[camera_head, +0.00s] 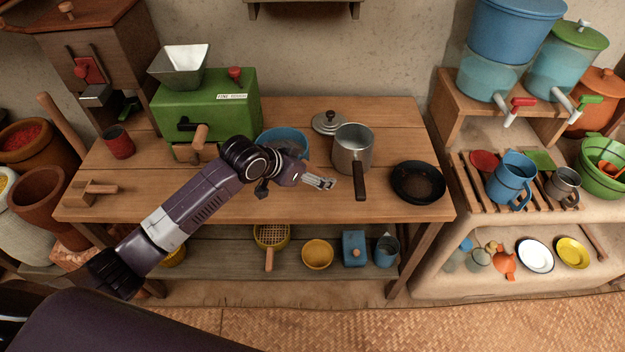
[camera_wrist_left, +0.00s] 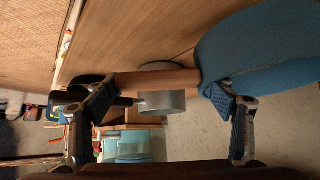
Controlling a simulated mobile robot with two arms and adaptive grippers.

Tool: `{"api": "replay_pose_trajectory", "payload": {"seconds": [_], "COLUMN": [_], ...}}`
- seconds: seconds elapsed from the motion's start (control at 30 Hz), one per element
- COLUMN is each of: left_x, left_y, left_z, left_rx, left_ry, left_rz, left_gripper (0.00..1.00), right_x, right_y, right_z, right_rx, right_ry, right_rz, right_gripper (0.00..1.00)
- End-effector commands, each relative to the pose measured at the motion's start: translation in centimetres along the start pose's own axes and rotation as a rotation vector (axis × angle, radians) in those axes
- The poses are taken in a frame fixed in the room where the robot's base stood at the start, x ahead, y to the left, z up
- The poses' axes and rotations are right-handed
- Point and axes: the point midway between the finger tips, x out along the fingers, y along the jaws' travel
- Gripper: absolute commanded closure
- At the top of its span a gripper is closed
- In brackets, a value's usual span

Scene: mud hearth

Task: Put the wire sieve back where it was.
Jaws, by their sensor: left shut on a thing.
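A yellow mesh sieve (camera_head: 271,234), which looks like the wire sieve, lies on the lower shelf under the table, its wooden handle pointing to the front. My left gripper (camera_head: 322,182) is above the tabletop, higher than the shelf and left of the saucepan's handle. In the left wrist view, my left gripper (camera_wrist_left: 160,92) is shut on a light wooden piece (camera_wrist_left: 156,80) between its fingertips. I cannot tell what this piece belongs to; the head view hides it. My right gripper is not in view.
A blue bowl (camera_head: 283,135) stands behind my left wrist, close to it in the left wrist view (camera_wrist_left: 255,48). A saucepan (camera_head: 352,150) and black pan (camera_head: 418,182) stand to the right, a green mill (camera_head: 235,105) to the left. A yellow bowl (camera_head: 317,254) sits beside the sieve.

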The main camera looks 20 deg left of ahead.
Motion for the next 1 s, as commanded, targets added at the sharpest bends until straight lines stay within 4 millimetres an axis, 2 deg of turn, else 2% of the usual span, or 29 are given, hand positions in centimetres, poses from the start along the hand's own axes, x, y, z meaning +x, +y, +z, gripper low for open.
{"api": "replay_pose_trajectory", "payload": {"seconds": [0.3,0.73,0.77,0.9,1.0], "left_x": [2.8,3.4,3.4,3.4,3.4], "left_y": [0.0,0.0,0.0,0.0,0.0], "left_z": [2.8,3.4,3.4,3.3,3.3], "left_rx": [-0.001,0.001,0.000,0.000,0.000], "left_ry": [-0.001,0.001,0.000,0.000,0.001], "left_rz": [0.000,0.000,0.000,0.000,0.000], "left_gripper": [0.57,0.57,0.21,0.06,0.06], "right_x": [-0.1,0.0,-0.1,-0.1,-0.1], "right_y": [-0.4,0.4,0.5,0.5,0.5], "right_z": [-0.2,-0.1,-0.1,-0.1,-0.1], "right_rx": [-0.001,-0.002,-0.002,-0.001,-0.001], "right_ry": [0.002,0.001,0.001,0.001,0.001], "right_rz": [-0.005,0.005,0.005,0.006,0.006], "right_gripper": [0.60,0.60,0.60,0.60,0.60]}}
